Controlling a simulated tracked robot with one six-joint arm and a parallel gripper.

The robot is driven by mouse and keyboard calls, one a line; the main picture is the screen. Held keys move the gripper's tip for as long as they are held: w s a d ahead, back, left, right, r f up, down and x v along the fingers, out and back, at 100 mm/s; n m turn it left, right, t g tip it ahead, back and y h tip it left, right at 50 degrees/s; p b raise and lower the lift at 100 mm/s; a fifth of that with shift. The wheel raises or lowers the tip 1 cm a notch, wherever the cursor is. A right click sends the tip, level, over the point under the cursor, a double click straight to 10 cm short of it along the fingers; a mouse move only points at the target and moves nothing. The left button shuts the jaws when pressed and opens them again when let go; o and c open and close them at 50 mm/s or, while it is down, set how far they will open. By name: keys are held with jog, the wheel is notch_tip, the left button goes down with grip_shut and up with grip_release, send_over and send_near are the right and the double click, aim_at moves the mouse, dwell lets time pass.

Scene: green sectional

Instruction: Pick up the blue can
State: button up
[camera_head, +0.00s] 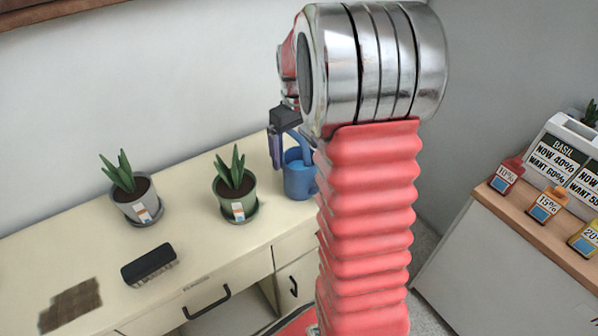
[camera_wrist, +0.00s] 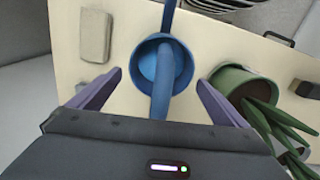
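The blue can (camera_head: 299,181), a watering can with a curved handle, stands upright on the cream cabinet top, partly hidden behind my arm in the head view. In the wrist view the can (camera_wrist: 146,62) is seen from above, its handle crossing the open top. My gripper (camera_wrist: 159,80) is open and empty, with one purple finger on each side of the can's near part. In the head view my gripper (camera_head: 278,150) is at the can's upper left. I cannot tell whether the fingers touch it.
A green pot (camera_head: 233,208) with a plant stands close beside the can; it also shows in the wrist view (camera_wrist: 240,90). Farther left are a grey potted plant (camera_head: 138,208), a black brush (camera_head: 148,262) and a brown patch (camera_head: 70,305). A shelf with bottles (camera_head: 506,175) is at right.

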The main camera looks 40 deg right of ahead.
aim_at(297, 133)
jog(key=c, duration=1.2)
jog(key=shift+o, duration=0.2)
notch_tip(297, 133, up, 9)
jog(key=shift+r, duration=0.55)
jog(key=shift+s, duration=0.1)
